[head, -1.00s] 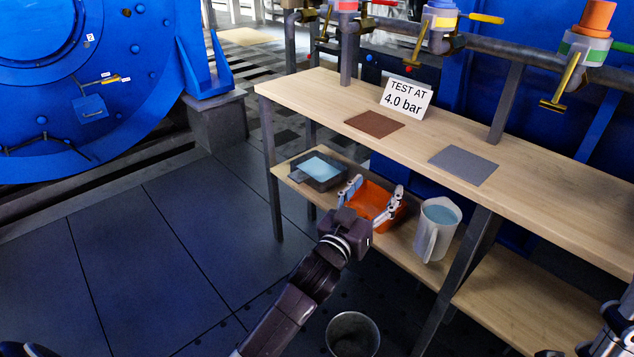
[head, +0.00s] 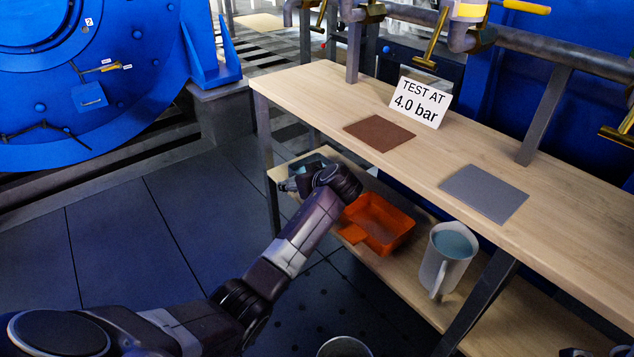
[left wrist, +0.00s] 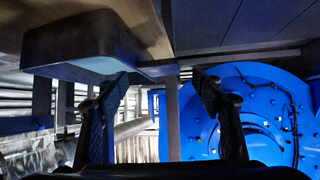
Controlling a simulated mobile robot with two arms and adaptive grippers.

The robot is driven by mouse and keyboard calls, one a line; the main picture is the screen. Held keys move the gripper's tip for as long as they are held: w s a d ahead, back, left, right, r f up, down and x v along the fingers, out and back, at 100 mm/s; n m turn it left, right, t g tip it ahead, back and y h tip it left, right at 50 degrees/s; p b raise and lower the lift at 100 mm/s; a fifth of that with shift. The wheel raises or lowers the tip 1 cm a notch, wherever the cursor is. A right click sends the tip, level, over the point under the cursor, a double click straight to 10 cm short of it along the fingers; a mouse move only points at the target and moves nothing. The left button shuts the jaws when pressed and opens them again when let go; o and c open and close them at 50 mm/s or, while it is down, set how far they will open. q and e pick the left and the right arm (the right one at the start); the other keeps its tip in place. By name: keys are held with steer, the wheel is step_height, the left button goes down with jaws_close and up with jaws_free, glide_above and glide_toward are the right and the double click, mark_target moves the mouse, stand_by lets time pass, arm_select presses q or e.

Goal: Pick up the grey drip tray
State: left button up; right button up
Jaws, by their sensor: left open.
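The grey drip tray (head: 316,160) sits at the left end of the lower shelf in the head view, mostly hidden behind my left wrist. The left wrist view shows the tray (left wrist: 85,38) close up at the upper left, with pale blue on its surface. My left gripper (head: 287,185) is at the tray's left side. In the left wrist view its two fingers (left wrist: 162,80) are spread apart, with a narrow grey part, likely the tray's handle, near the gap between them. I cannot tell whether they touch it.
An orange tray (head: 378,225) stands right of my wrist on the lower shelf (head: 405,262), then a jug (head: 447,262) of bluish liquid. The bench top (head: 300,85) overhangs the shelf. A bucket (head: 344,347) stands on the floor, which is otherwise clear at left.

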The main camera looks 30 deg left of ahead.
arm_select(q)
steer(key=b+x, duration=0.2)
steer(key=x, duration=0.2)
steer(key=shift+s+d+f, duration=0.1)
steer(key=shift+s+f, duration=0.05)
steer(key=shift+a+f, duration=0.1)
steer(key=shift+a, duration=0.15)
jaws_close()
steer(key=shift+w, duration=0.25)
